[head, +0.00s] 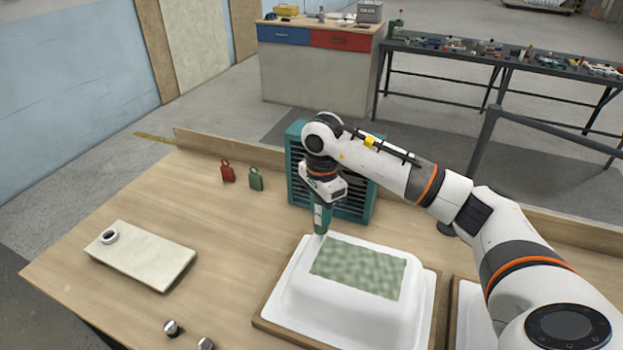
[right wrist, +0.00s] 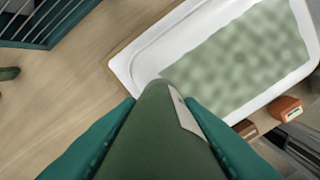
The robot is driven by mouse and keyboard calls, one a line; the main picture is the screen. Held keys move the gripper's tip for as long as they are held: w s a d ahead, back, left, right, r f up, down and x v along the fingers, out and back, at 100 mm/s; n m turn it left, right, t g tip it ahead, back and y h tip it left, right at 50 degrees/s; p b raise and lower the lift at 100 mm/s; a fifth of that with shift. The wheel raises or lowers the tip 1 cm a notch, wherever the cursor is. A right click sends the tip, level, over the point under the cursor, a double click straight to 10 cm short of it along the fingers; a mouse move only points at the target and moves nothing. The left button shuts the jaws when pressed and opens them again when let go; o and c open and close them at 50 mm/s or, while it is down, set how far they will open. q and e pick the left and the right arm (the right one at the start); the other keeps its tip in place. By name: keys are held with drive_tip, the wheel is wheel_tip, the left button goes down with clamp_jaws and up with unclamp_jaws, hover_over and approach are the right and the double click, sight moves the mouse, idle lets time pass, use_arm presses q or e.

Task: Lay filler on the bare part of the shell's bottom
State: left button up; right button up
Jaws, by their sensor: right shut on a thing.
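The white shell (head: 340,308) lies bottom up on a wooden board on the bench. A mottled green patch (head: 358,268) covers much of its raised bottom, with white surface around it. My right gripper (head: 321,212) is shut on a dark green tube-like tool, which points down by the shell's far left corner. In the right wrist view the teal fingers grip the tool (right wrist: 158,135), with the shell (right wrist: 150,72) and patch (right wrist: 235,62) beyond it. I cannot tell whether its tip touches the shell. My left gripper is not in view.
A teal slatted crate (head: 362,203) stands close behind my right gripper. Red (head: 227,172) and green (head: 256,180) padlock-like objects stand left of it. A pale slab (head: 145,258) lies at left. Another white shell (head: 468,322) is partly visible at right.

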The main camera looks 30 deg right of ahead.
wheel_tip(320, 180, up, 2)
drive_tip(key=shift+w+r, duration=0.1)
drive_tip(key=shift+w, duration=0.05)
drive_tip(key=shift+s+d+r+p, duration=0.1)
drive_tip(key=shift+s+r+p, duration=0.15)
drive_tip(key=shift+r+p, duration=0.3)
drive_tip(key=shift+s+d+r+p, duration=0.1)
drive_tip(key=shift+s+r+p, duration=0.15)
drive_tip(key=shift+r, duration=0.7)
drive_tip(key=shift+w+a+r+p, duration=0.1)
drive_tip(key=shift+w+r+p, duration=0.05)
drive_tip(key=shift+r+p, duration=0.35)
drive_tip(key=shift+w+r+p, duration=0.15)
drive_tip(key=shift+r+p, duration=0.25)
drive_tip(key=shift+r, duration=0.15)
drive_tip(key=shift+s+r, duration=0.1)
drive_tip(key=shift+r, duration=0.25)
